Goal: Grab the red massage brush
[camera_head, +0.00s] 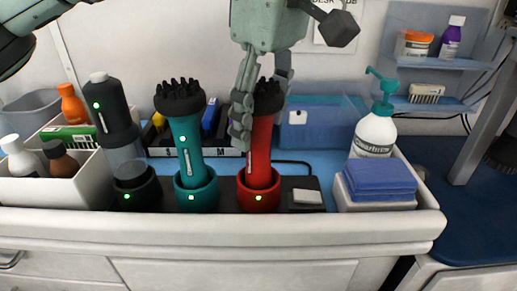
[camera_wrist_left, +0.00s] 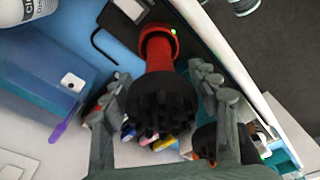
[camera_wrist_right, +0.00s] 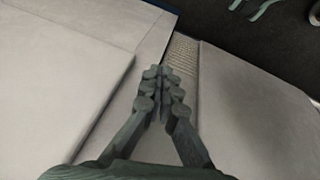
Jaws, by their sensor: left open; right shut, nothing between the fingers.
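The red massage brush (camera_head: 260,145) stands upright in a red charging base (camera_head: 258,194) on the counter, its black bristle head on top. My left gripper (camera_head: 257,110) comes down from above with its fingers around the upper part of the brush. In the left wrist view, the brush's black head (camera_wrist_left: 160,108) lies between the two spread fingers (camera_wrist_left: 165,100), with gaps to each side. The fingers partly hide the brush head in the head view. My right gripper (camera_wrist_right: 160,95) is shut and empty, over pale panels away from the brush.
A teal brush (camera_head: 188,145) stands in its base just left of the red one, and a black clipper-like device (camera_head: 110,110) farther left. A blue bin (camera_head: 310,122) is behind right. A pump bottle (camera_head: 375,132) and folded blue cloths (camera_head: 380,180) sit at the right.

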